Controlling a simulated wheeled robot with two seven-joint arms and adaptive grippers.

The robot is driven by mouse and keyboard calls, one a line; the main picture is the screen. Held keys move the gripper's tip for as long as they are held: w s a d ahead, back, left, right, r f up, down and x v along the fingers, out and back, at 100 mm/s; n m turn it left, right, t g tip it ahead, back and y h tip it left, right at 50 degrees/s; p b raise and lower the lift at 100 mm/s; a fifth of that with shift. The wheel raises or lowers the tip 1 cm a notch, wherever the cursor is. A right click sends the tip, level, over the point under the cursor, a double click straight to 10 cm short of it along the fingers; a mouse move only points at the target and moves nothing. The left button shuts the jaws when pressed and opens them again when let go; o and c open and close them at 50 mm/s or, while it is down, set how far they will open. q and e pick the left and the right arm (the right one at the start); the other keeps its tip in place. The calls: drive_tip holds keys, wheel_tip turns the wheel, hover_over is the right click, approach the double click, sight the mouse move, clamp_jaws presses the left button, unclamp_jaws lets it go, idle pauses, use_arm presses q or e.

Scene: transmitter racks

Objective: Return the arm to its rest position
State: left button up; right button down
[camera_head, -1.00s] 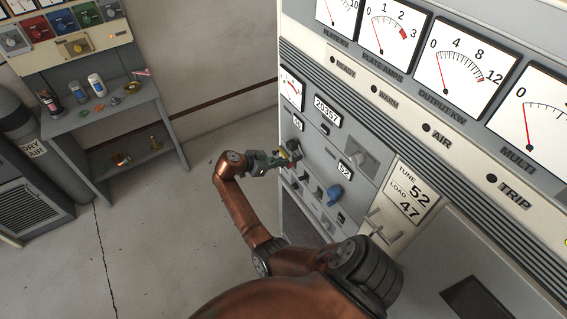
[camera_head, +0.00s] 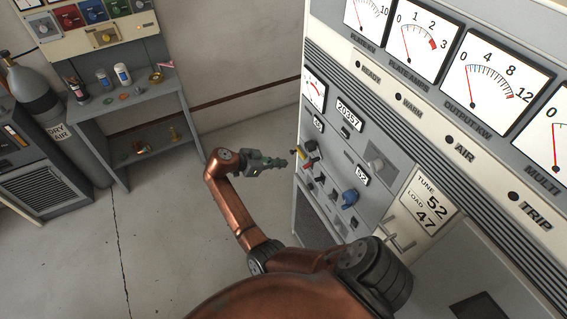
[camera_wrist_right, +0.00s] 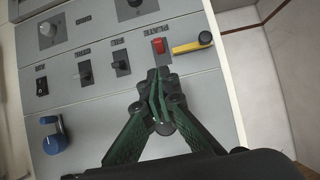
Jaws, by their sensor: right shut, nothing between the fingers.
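My right arm (camera_head: 232,205) is copper-coloured and reaches forward and left of the transmitter rack. Its gripper (camera_head: 283,163) is shut and empty, held in the air just left of the rack's front panel and apart from it. In the right wrist view the green fingers (camera_wrist_right: 160,84) are together, with the panel's switches beyond them. A red button (camera_wrist_right: 158,46) and a yellow-handled lever with a black knob (camera_wrist_right: 193,45) are past the fingertips. My left gripper does not show.
The transmitter rack (camera_head: 452,140) fills the right side, with meters and a blue knob (camera_head: 349,197) sticking out. A grey bench (camera_head: 140,102) with bottles stands at the back left, beside a gas cylinder (camera_head: 33,88). The floor (camera_head: 175,240) between is clear.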

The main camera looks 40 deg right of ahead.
drive_tip(key=shift+f, duration=0.1)
idle(0.3)
